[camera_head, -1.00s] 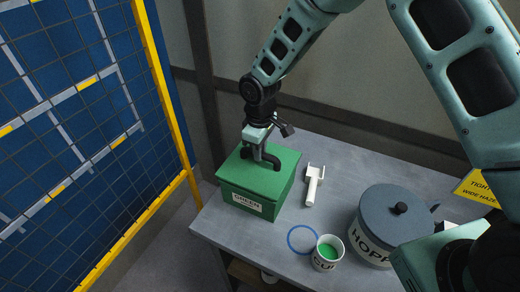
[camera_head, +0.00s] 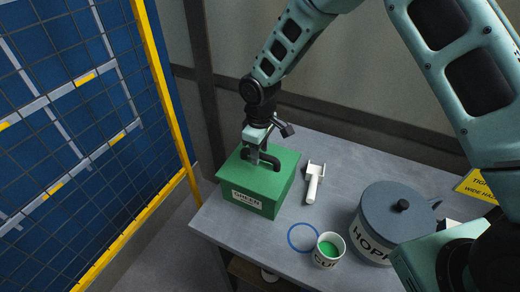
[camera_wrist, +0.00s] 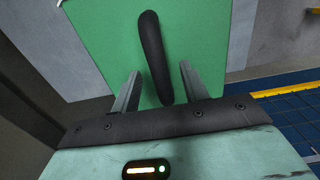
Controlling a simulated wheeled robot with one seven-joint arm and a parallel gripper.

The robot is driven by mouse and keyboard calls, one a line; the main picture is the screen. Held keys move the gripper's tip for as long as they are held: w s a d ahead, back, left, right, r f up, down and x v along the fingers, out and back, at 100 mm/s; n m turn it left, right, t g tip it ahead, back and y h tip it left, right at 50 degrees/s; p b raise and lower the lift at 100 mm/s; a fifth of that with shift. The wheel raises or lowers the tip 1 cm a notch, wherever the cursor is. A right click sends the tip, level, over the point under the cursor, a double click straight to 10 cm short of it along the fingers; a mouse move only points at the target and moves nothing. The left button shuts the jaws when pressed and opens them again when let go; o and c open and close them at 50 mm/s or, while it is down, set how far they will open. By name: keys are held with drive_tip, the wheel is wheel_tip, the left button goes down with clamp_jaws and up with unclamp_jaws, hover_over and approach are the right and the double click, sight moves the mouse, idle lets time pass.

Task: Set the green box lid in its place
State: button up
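The green lid (camera_head: 284,160) lies on top of the green box (camera_head: 278,190), which carries a "GREEN" label, and looks seated. No gap shows between lid and box in the head view. A black handle (camera_head: 271,158) stands on the lid. My gripper (camera_head: 254,158) is at the handle, pointing down. In the wrist view my gripper (camera_wrist: 159,70) is open, with one grey finger on each side of the black handle (camera_wrist: 153,50) and green showing between. The green lid (camera_wrist: 105,35) fills the middle of that view. The box's far sides are hidden.
A white tool (camera_head: 313,184) lies right of the box. A blue ring (camera_head: 291,246) and a cup with green contents (camera_head: 328,250) are near the front edge. A grey lidded hopper (camera_head: 385,222) stands right. A yellow-framed mesh fence (camera_head: 165,95) is at the left.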

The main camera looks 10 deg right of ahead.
drive_tip(key=o, duration=0.3)
drive_tip(key=shift+o, duration=0.2)
drive_tip(key=shift+r+p, duration=2.65)
drive_tip(key=shift+r, duration=1.4)
